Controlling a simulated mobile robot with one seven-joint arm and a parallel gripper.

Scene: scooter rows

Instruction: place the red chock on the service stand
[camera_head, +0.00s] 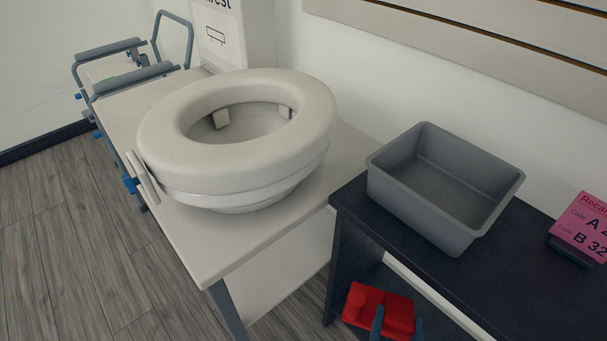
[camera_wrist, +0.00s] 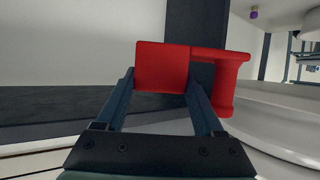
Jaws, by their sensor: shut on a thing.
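The red chock (camera_head: 380,306) is a blocky red piece at the bottom of the head view, in front of the dark table's left end. My gripper (camera_head: 397,322) is shut on it, with blue-grey fingers on either side. In the wrist view the chock (camera_wrist: 165,66) sits between the fingertips of my gripper (camera_wrist: 162,84), and its handle-like part sticks out to the right. The chock is held clear of the surfaces in view. No label marks a service stand; a dark table (camera_head: 345,232) and a white table (camera_head: 215,262) are in view.
A grey bin (camera_head: 405,205) stands empty on the dark table, left of a pink code sign (camera_head: 583,228). A raised white toilet seat (camera_head: 165,150) fills much of the white table. A blue-grey frame (camera_head: 130,75) stands behind. The dark table's front strip is free.

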